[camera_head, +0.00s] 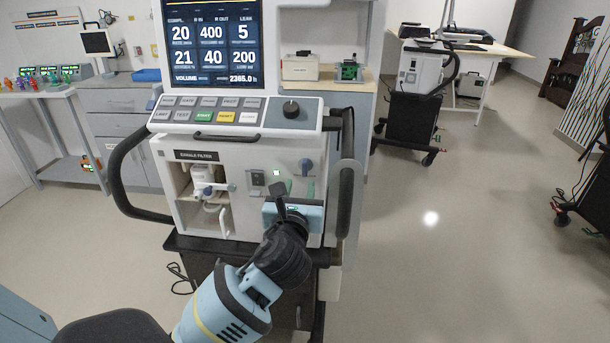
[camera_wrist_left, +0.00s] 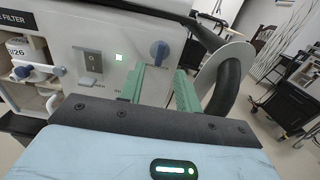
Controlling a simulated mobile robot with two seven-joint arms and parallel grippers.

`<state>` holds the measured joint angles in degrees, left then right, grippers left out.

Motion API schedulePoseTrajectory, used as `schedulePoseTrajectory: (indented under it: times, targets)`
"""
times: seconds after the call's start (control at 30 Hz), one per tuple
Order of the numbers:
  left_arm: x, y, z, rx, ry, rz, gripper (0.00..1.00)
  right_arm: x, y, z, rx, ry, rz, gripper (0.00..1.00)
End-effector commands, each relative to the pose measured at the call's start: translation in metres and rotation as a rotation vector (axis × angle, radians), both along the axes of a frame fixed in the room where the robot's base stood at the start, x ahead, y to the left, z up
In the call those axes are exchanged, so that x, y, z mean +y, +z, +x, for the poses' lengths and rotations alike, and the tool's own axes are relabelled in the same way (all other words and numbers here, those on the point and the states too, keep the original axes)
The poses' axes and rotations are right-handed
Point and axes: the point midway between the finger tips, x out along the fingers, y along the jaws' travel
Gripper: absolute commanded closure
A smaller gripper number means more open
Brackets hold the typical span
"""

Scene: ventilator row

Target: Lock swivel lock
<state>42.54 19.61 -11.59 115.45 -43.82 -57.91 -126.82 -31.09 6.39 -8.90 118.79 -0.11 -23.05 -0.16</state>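My left gripper (camera_head: 300,187) is in front of the ventilator's lower right front panel, with its two green fingers apart and nothing between them. The wrist view shows the open fingers (camera_wrist_left: 161,80) pointing at the panel, just below a blue knob (camera_wrist_left: 158,53). The knob (camera_head: 306,166) also shows in the head view, and appears apart from the fingers. A white filter with a blue-tipped lever (camera_head: 230,187) sits in the exhale filter bay to the left; the lever also shows in the wrist view (camera_wrist_left: 56,70). No label shows which part is the swivel lock. My right gripper is out of view.
A power switch (camera_head: 257,179) and a green light (camera_head: 276,173) are left of the knob. Open floor lies to the right.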

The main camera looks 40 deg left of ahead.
Motion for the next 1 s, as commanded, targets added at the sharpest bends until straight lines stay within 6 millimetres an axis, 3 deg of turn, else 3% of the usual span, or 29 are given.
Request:
schedulePoseTrajectory:
  times: [0.17, 0.63, 1.0]
  targets:
    - [0.003, 0.000, 0.005, -0.001, 0.000, 0.000, 0.66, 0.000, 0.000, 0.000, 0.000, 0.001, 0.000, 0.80]
    - [0.034, -0.001, 0.058, -0.001, -0.002, -0.003, 0.66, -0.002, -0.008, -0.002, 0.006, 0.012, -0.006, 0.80]
    - [0.039, 0.000, 0.067, 0.000, -0.003, -0.004, 0.66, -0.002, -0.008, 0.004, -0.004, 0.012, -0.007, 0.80]
